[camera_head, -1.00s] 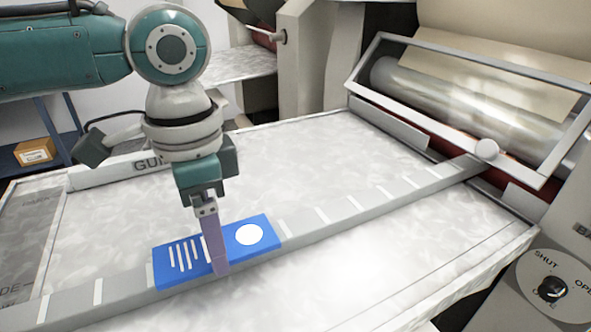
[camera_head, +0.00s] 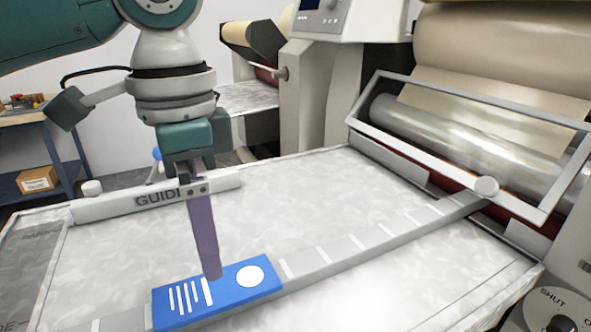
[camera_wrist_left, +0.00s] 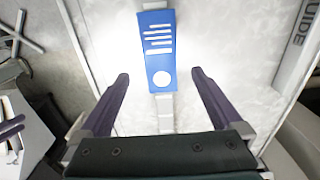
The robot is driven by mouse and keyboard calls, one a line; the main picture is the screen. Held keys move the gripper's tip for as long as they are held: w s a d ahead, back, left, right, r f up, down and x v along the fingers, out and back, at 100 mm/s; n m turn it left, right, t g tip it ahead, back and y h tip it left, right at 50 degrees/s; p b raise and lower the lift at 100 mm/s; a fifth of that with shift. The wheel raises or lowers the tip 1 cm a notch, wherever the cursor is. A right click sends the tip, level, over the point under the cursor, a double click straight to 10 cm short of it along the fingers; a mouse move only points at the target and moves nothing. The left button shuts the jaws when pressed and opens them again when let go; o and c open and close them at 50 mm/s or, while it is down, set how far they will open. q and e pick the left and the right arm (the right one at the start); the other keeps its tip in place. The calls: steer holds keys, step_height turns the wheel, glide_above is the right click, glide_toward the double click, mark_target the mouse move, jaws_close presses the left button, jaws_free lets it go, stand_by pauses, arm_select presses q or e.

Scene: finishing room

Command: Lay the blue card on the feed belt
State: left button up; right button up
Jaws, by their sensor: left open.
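The blue card (camera_head: 232,284), with white stripes and a white circle, lies flat along the grey feed belt (camera_head: 345,248) that crosses the table. In the left wrist view the card (camera_wrist_left: 158,50) lies ahead, between the lines of the two fingers, with nothing gripping it. My left gripper (camera_head: 211,276) is open and empty, seen side-on just above the card in the head view. Its two purple fingers stand wide apart in the left wrist view (camera_wrist_left: 160,75). My right gripper is not in view.
A framed guard (camera_head: 470,130) with a metal roller (camera_head: 440,125) stands at the belt's far right end. A guide bar (camera_head: 155,197) runs along the table's back left. A dial panel (camera_head: 555,312) is at the lower right. The pale tabletop (camera_head: 310,195) is otherwise clear.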

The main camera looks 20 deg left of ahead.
arm_select(q)
step_height(320, 180, up, 4)
steer(key=s+d+f+h, duration=0.1)
steer(key=s+d+f, duration=0.1)
steer(key=d+f, duration=0.1)
steer(key=s+d+f+t+h, duration=0.1)
steer(key=s+d+f, duration=0.1)
steer(key=d, duration=0.2)
steer(key=s+d+f+t+h, duration=0.1)
steer(key=s+d+f, duration=0.1)
steer(key=d+f, duration=0.1)
steer(key=shift+s+d+f, duration=0.25)
steer(key=shift+s+f, duration=0.1)
steer(key=s+n, duration=0.1)
steer(key=s+f+n, duration=0.1)
steer(key=s+t, duration=0.1)
steer(key=shift+s+a+f+n, duration=0.25)
steer(key=shift+a+f+n, duration=0.1)
steer(key=shift+a+n, duration=0.05)
steer(key=s+a+n+y, duration=0.1)
steer(key=s+a, duration=0.1)
steer(key=s+a+f+n+y, duration=0.1)
steer(key=s+a, duration=0.1)
steer(key=s+a+n, duration=0.1)
steer(key=s+a, duration=0.1)
steer(key=shift+a+f+t+y, duration=0.15)
steer(key=shift+a+t+y, duration=0.15)
steer(key=shift+y, duration=0.1)
steer(key=shift+d, duration=0.15)
